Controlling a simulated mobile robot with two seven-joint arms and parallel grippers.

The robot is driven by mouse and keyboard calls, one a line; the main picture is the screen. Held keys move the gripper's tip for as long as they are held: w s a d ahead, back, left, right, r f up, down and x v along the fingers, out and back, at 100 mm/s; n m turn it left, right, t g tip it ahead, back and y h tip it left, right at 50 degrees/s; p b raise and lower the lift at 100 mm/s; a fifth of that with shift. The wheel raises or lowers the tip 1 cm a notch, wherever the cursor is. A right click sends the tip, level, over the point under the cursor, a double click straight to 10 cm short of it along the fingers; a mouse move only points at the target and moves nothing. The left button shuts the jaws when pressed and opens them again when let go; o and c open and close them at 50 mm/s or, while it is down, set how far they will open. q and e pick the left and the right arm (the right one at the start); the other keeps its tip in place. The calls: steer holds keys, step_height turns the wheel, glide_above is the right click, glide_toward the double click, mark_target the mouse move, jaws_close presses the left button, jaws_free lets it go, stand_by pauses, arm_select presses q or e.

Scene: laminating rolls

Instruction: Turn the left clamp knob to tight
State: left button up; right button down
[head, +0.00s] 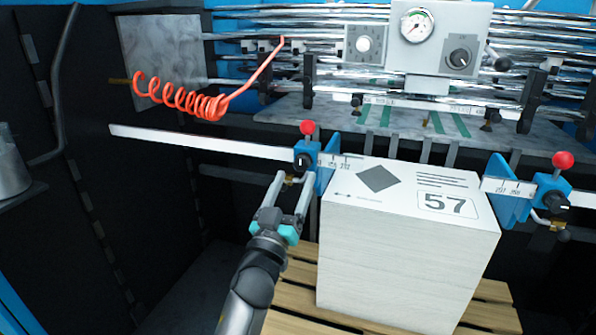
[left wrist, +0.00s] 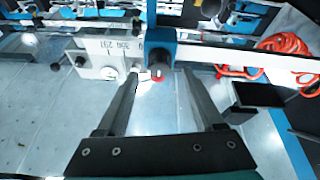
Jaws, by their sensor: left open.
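The left clamp is a blue block (head: 311,150) with a red ball on top, on a white scale rail. Its black knob (head: 302,161) faces me with a white mark. My left gripper (head: 292,180) is open, just below and in front of the knob in the head view. In the left wrist view the blue block (left wrist: 160,46) lies ahead between the open fingers (left wrist: 160,85), and the dark knob (left wrist: 157,70) shows between the fingertips. I cannot tell whether the fingers touch it. My right gripper is not in view.
A white paper stack (head: 410,250) marked 57 sits on a wooden pallet (head: 290,310) right of my gripper. The right clamp (head: 545,190) stands beyond it. A coiled red hose (head: 185,100) hangs at the upper left. A gauge panel (head: 440,40) is at the back.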

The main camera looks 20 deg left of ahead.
mark_target(300, 167)
arm_select(q)
steer(key=shift+x, duration=1.75)
jaws_close()
